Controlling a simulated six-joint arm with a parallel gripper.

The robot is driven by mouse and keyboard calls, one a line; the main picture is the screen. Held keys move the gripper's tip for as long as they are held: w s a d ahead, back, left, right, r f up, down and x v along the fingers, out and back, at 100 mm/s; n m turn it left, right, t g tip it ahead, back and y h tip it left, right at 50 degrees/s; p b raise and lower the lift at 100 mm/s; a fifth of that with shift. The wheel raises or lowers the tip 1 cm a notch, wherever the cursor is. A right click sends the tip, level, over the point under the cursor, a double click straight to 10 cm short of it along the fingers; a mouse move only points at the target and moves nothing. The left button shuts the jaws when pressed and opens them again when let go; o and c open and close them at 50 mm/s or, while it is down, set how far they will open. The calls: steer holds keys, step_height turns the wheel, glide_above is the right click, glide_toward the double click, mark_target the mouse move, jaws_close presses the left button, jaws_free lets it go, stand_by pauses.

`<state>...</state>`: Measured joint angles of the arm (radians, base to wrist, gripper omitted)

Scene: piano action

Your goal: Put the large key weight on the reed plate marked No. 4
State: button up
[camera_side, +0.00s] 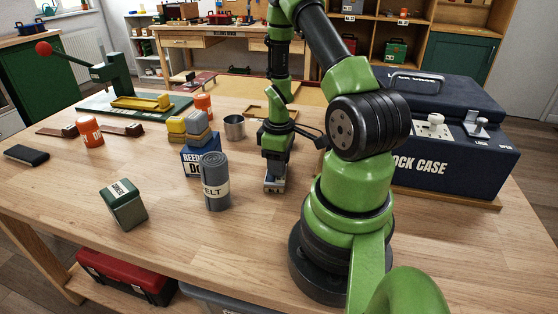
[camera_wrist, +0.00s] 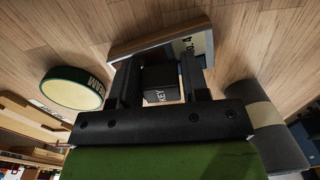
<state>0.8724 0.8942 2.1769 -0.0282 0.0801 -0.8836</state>
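My gripper (camera_side: 275,165) points down at the middle of the bench, right of the felt roll. In the wrist view my gripper (camera_wrist: 162,82) has its two fingers on either side of a dark block, the key weight (camera_wrist: 161,82), lettered "KEY". The fingers appear to touch its sides. The reed plate (camera_wrist: 190,46), with a pale face marked "NO.4" and a brown edge, lies just beyond the weight. In the side view a pale plate (camera_side: 275,185) shows beneath the fingertips. I cannot tell whether the weight touches it.
The grey felt roll (camera_side: 215,182) stands left of my gripper; it also shows in the wrist view (camera_wrist: 268,128). A blue box (camera_side: 200,161) and metal cup (camera_side: 235,127) are behind it. A round green tin (camera_wrist: 74,88) shows in the wrist view. A dark case (camera_side: 450,160) stands right.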

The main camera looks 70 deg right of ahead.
steer(key=shift+o, duration=1.3)
step_height(320, 180, up, 12)
steer(key=w+a+r+m+t, duration=0.2)
steer(key=w+a+r+t, duration=0.15)
steer(key=a+r, duration=0.75)
steer(key=s+a+r+m+t+y, duration=0.1)
steer(key=s+a+r+t, duration=0.1)
steer(key=a, duration=0.3)
steer(key=s+a+r+m+t+y, duration=0.1)
steer(key=s+a+r, duration=0.2)
steer(key=a, duration=0.3)
steer(key=shift+s+a+r+t, duration=0.15)
steer(key=shift+s+r+t, duration=0.1)
steer(key=shift+s+t, duration=0.1)
